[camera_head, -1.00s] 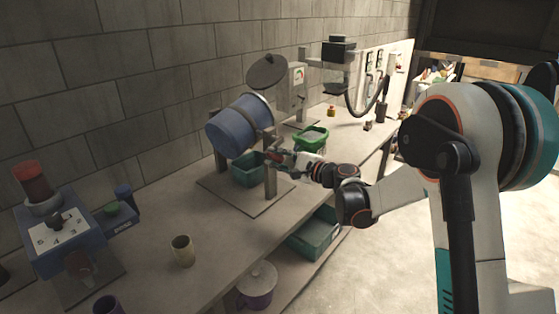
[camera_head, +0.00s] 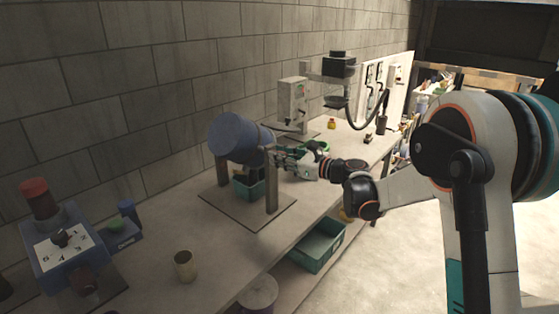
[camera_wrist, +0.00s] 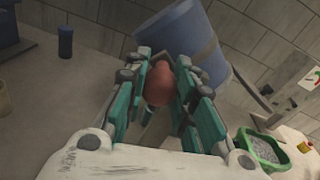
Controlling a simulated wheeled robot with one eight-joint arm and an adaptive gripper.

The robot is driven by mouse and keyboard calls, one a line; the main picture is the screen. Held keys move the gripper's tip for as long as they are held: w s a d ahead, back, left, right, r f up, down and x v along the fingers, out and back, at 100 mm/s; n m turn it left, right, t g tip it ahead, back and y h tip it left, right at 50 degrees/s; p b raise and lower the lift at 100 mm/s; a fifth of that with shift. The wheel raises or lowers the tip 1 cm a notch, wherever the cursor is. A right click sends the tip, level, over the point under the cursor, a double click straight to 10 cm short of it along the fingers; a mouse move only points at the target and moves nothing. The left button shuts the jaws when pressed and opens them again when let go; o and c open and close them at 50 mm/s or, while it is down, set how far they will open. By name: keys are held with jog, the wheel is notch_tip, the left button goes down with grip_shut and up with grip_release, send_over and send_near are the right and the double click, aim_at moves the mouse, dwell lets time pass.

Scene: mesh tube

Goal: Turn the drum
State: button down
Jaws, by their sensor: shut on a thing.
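The blue drum (camera_head: 235,137) hangs between posts on a stand on the bench, its closed end at the upper left and its other end tipped down to the right. In the wrist view the drum (camera_wrist: 182,38) fills the top, just beyond my fingers. My gripper (camera_head: 280,154) is beside the drum's near side. In the wrist view my gripper (camera_wrist: 161,78) is shut on a reddish-brown handle (camera_wrist: 159,86), with a finger on either side of it. The drum's mouth and lid are hidden.
A teal bin (camera_head: 248,188) stands under the drum. A green tub of grey grains (camera_wrist: 262,147) is at lower right in the wrist view. A beige cup (camera_head: 185,266) and a blue dial device (camera_head: 62,250) stand at the left. A teal crate (camera_head: 318,246) sits below the bench.

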jog(key=shift+w+d+r+m, duration=0.35)
jog(key=shift+r+m, duration=0.15)
jog(key=shift+m, duration=0.4)
jog(key=c, duration=1.3)
grip_release()
jog(key=shift+w, duration=0.1)
jog(key=f+v, duration=0.1)
jog(key=v, duration=1.1)
jog(key=shift+r, duration=0.35)
